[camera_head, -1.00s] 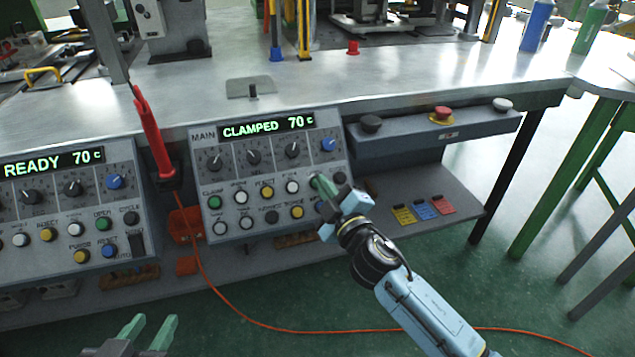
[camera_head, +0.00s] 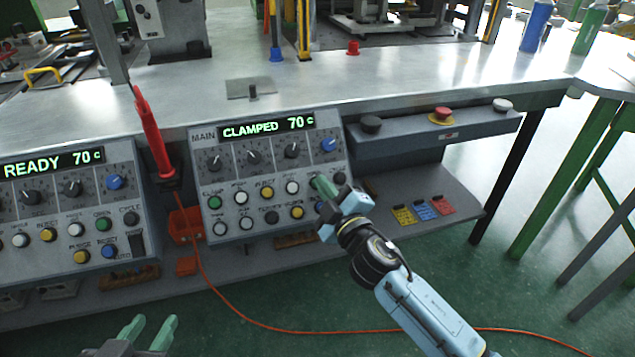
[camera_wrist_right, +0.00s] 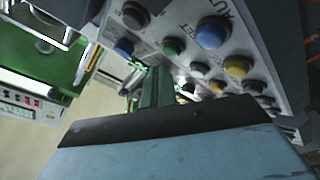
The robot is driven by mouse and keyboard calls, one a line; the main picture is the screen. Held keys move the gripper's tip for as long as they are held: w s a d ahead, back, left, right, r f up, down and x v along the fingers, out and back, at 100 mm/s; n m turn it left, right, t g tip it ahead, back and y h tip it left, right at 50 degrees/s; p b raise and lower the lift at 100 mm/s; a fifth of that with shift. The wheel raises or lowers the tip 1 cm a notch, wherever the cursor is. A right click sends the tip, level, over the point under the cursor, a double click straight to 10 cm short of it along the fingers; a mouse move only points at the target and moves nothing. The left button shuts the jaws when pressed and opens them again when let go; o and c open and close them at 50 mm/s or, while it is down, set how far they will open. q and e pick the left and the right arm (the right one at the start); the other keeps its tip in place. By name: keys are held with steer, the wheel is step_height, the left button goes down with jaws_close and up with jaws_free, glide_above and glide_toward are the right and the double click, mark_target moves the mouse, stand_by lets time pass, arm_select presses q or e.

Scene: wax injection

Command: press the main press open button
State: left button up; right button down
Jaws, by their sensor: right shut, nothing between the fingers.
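The main press panel (camera_head: 203,150) reads CLAMPED 70 c. My right gripper (camera_head: 325,188) is shut and empty, its green fingertips at the right end of the panel's upper button row. They cover the button spot between a white button (camera_head: 292,187) and a black button (camera_head: 340,178). In the right wrist view, the shut green fingers (camera_wrist_right: 155,87) point towards the panel, close to a green button (camera_wrist_right: 172,46) that appears to be the open button. I cannot tell whether they touch it. My left gripper (camera_head: 148,332) is open and empty at the bottom left, away from the panels.
A second panel (camera_head: 50,190) reading READY 70 c stands at the left. A red-handled tool (camera_head: 150,130) stands upright between the panels. A grey box with a red emergency button (camera_head: 441,115) is at the right. An orange cable (camera_head: 250,322) lies on the green floor.

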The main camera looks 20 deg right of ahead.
stand_by(0.8)
steer(key=shift+w+f+b, duration=0.25)
steer(key=shift+w+b, duration=0.05)
steer(key=shift+w, duration=0.05)
